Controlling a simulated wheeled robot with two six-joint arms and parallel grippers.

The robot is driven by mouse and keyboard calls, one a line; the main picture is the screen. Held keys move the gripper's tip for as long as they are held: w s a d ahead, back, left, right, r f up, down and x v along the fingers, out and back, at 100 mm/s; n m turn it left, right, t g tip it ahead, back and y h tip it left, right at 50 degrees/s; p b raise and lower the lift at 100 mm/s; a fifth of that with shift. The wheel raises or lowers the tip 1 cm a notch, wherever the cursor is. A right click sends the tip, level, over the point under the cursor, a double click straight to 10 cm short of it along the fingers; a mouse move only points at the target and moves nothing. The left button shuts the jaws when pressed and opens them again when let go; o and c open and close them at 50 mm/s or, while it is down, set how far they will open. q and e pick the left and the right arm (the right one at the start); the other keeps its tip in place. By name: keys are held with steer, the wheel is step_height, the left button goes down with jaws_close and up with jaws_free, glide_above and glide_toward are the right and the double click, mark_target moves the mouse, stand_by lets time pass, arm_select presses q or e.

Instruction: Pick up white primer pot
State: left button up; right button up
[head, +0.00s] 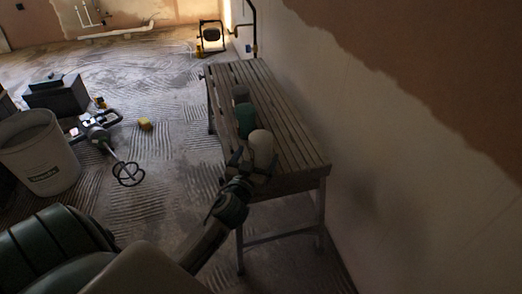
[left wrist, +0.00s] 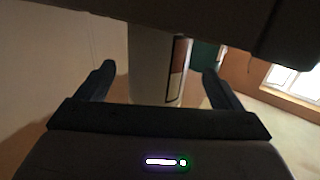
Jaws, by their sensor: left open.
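The white primer pot (head: 261,148) stands upright at the near end of a slatted bench (head: 300,149). My left gripper (head: 251,167) is at the pot, with its jaws open. In the left wrist view the pot (left wrist: 152,68) stands between the two spread fingers of the gripper (left wrist: 158,85), with gaps on both sides. The pot's top is cut off in that view, and part of a label shows on its right side. My right gripper is not seen.
A green pot (head: 245,120) and a grey pot (head: 240,94) stand behind the white one on the bench. The wall (head: 380,150) runs along the bench's right side. A large white bucket (head: 40,155) and a mixer (head: 103,135) are on the floor at left.

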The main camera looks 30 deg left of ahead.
arm_select(q)
steer(key=x, duration=0.5)
steer(key=shift+w+d+f+b, duration=0.1)
steer(key=shift+w+f+b, duration=0.1)
steer(key=shift+b, duration=0.1)
steer(key=c, duration=1.3)
steer(key=shift+c, duration=0.4)
steer(key=shift+r, duration=0.2)
